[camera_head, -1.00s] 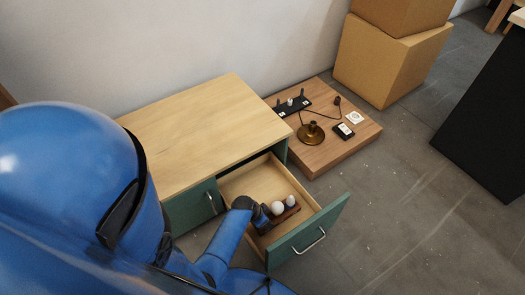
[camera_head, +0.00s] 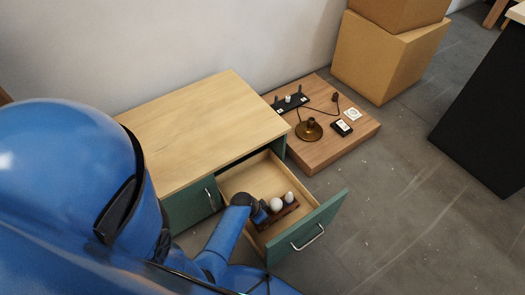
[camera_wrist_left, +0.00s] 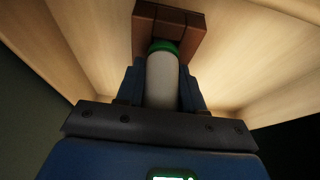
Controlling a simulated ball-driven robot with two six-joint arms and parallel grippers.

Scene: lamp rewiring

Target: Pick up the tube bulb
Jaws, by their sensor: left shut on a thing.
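The tube bulb (camera_wrist_left: 161,82) is a pale cylinder with a green band at its far end, seen in the left wrist view. My left gripper (camera_wrist_left: 162,92) is shut on it, one finger on each side. The green end is against or just in front of the brown bulb rack (camera_wrist_left: 190,27); I cannot tell if it is still seated. In the head view my left gripper (camera_head: 260,212) is inside the open drawer, at the left end of the rack (camera_head: 282,215), and hides the tube bulb. My right gripper is not in view.
A round white bulb (camera_head: 277,204) and a smaller white bulb (camera_head: 290,197) stand in the rack. The drawer front (camera_head: 308,232) and cabinet top (camera_head: 205,130) border the space. A brass lamp base (camera_head: 309,130) stands on a low wooden platform (camera_head: 325,155) behind.

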